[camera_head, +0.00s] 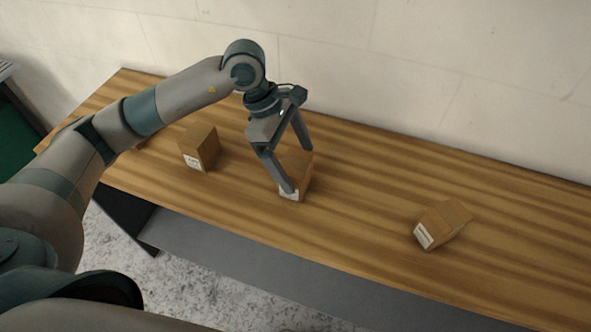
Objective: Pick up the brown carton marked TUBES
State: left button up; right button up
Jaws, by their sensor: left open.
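Several brown cartons with white labels stand on a wooden bench; the labels are too small to read, so I cannot tell which is marked TUBES. One carton (296,182) is at the middle, under my left gripper (299,170). The gripper is open and points down, with its fingers around or just in front of this carton, partly hiding it and its label. A second carton (199,148) stands to the left. A third carton (441,225) is at the right, turned at an angle. My right gripper is not in view.
The wooden bench (365,205) runs along a pale block wall (440,70). Another carton is mostly hidden behind my left arm at the left. The bench top between the middle and right cartons is clear. A green object (18,135) is at the left edge.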

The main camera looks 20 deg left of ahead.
aim_at(307, 187)
pick_arm(q)
jog(key=shift+f, duration=0.15)
jog(key=shift+p+x, duration=0.9)
jog(key=shift+p, duration=0.15)
jog(key=shift+p+x, duration=0.5)
jog(key=shift+x, duration=0.55)
jog(key=shift+s+d+f, duration=0.1)
jog(key=shift+f, duration=0.55)
jog(key=c, duration=1.3)
